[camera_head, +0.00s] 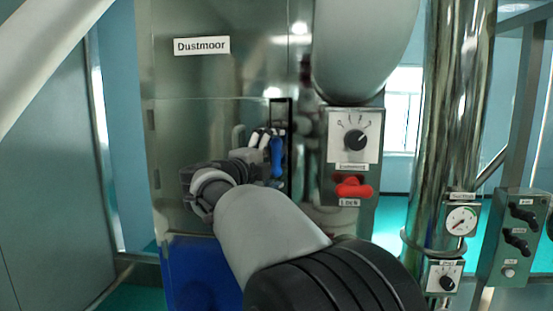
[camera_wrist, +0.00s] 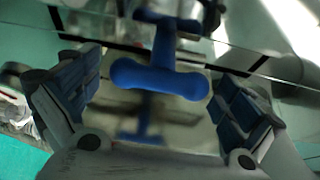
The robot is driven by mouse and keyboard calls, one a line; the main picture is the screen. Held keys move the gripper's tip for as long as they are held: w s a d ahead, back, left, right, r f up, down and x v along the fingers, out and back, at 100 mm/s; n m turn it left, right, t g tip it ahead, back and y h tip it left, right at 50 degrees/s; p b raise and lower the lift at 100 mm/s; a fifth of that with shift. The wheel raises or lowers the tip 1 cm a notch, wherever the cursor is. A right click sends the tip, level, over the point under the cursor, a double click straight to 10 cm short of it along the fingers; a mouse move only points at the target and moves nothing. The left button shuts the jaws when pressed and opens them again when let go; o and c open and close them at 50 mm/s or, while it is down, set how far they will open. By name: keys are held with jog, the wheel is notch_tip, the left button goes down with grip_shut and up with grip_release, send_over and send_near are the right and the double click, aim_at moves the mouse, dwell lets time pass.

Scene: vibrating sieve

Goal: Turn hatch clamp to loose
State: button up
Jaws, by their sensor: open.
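A blue T-shaped handle (camera_wrist: 160,78), which looks like the hatch clamp, stands out from a shiny metal face in the wrist view. In the head view the blue handle (camera_head: 277,156) is partly hidden behind my gripper. My gripper (camera_wrist: 156,98) is open, with one blue-padded finger on each side of the handle's rounded crossbar. Gaps show between the crossbar and both fingers. In the head view my gripper (camera_head: 258,147) is at the metal cabinet front, and my wrist hides much of the clamp area.
Right of the clamp is a panel with a black dial (camera_head: 354,140) and a red handle (camera_head: 353,187) above a "LOCK" label. A shiny vertical pipe (camera_head: 448,110), a gauge (camera_head: 460,221) and a switch box (camera_head: 516,240) stand farther right. The cabinet (camera_head: 205,80) is labelled "Dustmoor".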

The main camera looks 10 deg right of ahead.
jog(key=v, duration=1.1)
jog(key=shift+r, duration=0.1)
